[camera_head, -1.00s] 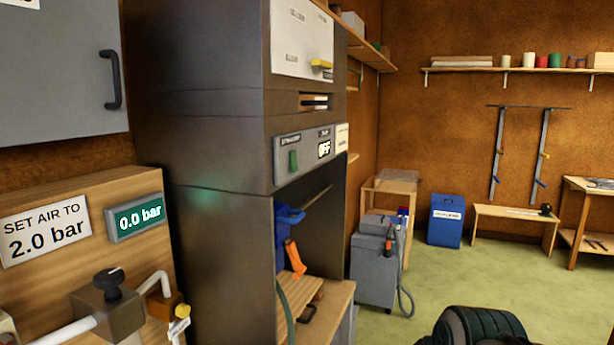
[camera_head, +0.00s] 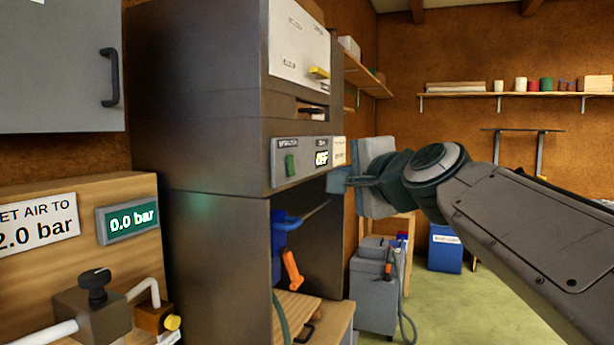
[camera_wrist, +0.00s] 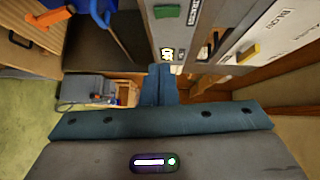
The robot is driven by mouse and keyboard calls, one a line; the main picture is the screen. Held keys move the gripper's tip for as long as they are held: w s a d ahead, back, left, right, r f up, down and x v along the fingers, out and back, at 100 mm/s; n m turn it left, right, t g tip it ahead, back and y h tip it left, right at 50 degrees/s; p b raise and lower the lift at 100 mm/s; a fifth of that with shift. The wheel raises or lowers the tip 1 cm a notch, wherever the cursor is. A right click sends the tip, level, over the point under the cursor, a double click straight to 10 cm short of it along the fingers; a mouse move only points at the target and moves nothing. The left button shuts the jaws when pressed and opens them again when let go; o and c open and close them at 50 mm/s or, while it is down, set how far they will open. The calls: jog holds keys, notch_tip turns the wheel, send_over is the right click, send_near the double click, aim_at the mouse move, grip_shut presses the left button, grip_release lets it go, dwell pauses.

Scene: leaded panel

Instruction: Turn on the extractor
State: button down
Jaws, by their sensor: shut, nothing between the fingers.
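The extractor control panel (camera_head: 300,160) is a grey strip on the front of the dark cabinet. It bears a green switch (camera_head: 290,165) at its left and a small display (camera_head: 321,158) at its right that reads OFF. The green switch also shows at the top of the wrist view (camera_wrist: 167,11). My gripper (camera_head: 334,182) is just right of the panel's right end, at about its lower edge, with the fingers pointing left. In the wrist view its blue-grey fingers (camera_wrist: 159,80) are together and empty. I cannot tell how far they are from the panel.
The dark cabinet (camera_head: 200,150) has an open bay below the panel, with a blue and orange tool (camera_head: 291,268) hanging inside. A yellow handle (camera_head: 319,73) juts out above the panel. A grey machine (camera_head: 374,290) with a hose stands on the floor at right.

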aim_at(291, 166)
jog(key=s+a+p+x, duration=0.1)
jog(key=a+p+x, duration=0.1)
jog(key=x, duration=1.1)
jog(key=shift+s+a+p, duration=0.15)
jog(key=shift+a+p, duration=0.1)
jog(key=shift+p, duration=0.3)
jog(key=shift+f, duration=0.15)
